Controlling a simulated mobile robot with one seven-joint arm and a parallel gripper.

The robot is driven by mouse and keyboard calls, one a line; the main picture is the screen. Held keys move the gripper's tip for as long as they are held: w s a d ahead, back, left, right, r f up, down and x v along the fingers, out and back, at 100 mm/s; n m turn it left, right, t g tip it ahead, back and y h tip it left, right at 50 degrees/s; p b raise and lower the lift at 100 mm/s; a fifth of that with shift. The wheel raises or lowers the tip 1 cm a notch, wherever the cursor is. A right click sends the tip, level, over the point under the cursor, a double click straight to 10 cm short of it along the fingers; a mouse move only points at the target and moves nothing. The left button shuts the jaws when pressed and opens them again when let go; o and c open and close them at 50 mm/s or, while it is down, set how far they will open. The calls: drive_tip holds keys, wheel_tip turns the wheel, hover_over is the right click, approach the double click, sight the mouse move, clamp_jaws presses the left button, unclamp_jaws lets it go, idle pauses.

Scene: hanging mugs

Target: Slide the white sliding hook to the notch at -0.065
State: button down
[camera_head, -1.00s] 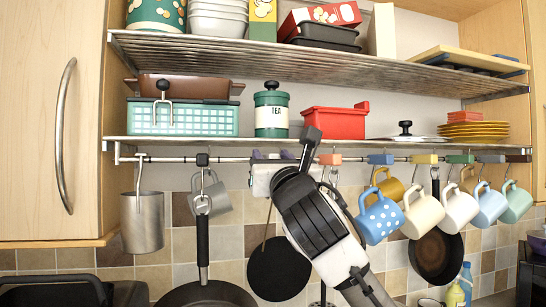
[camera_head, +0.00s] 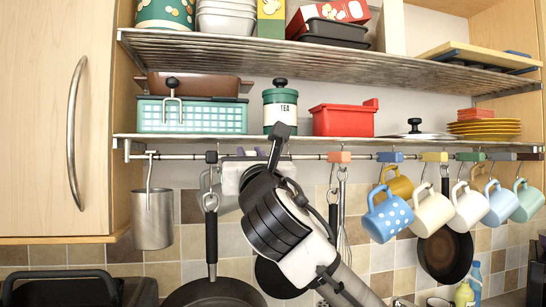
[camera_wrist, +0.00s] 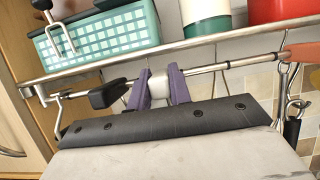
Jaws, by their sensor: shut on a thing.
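The white sliding hook (camera_wrist: 159,86) sits on the metal rail (camera_wrist: 226,65) in the wrist view. My gripper (camera_wrist: 160,87) is shut on it, with one purple finger on each side. In the head view my gripper (camera_head: 250,152) is at the rail under the lower shelf, and the hook cannot be made out there. Its lower part is hidden behind my gripper in the wrist view.
A black slider (camera_head: 211,157) is close to the left, with a black-handled pan (camera_head: 213,293) below it. An orange slider (camera_head: 339,157) is to the right, near a whisk (camera_head: 343,215). Several mugs hang farther right. The lower shelf (camera_head: 300,139) runs just above the rail.

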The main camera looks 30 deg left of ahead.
drive_tip(key=shift+s+a, duration=0.2)
drive_tip(key=shift+s, duration=0.05)
drive_tip(key=shift+w, duration=0.1)
drive_tip(key=c, duration=1.3)
unclamp_jaws()
drive_tip(key=shift+d, duration=0.1)
drive_tip(key=b+v, duration=0.5)
drive_tip(key=v, duration=0.8)
drive_tip(key=shift+s+d+f, duration=0.2)
drive_tip(key=shift+s+f, duration=0.05)
